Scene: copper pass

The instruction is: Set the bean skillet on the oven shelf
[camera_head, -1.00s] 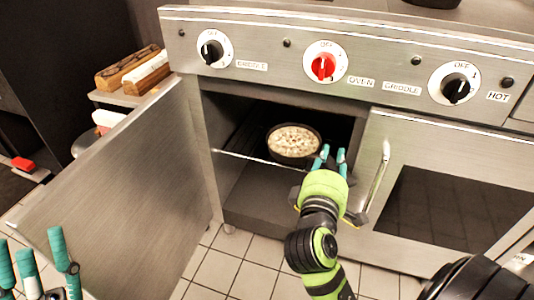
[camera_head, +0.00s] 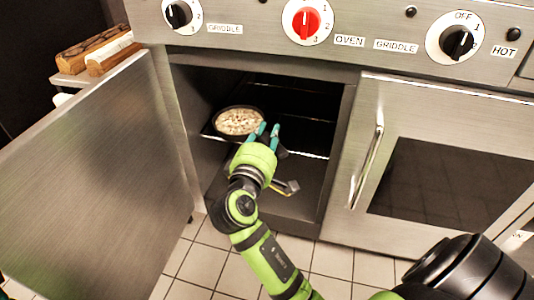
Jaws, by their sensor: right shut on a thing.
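The bean skillet (camera_head: 239,121), a dark round pan filled with pale beans, is inside the open oven, at the left of the cavity. It is level with the wire oven shelf (camera_head: 300,151); I cannot tell whether it rests on it. My right gripper (camera_head: 268,132), with teal fingertips, reaches into the oven at the skillet's right side and is shut on it. The skillet's handle is hidden by the gripper. My left gripper is out of view.
The open oven door (camera_head: 95,185) stands at the left of the cavity. A closed door with a handle (camera_head: 368,165) is at the right. Knobs, one of them red (camera_head: 307,20), line the panel above. The shelf's right part is bare.

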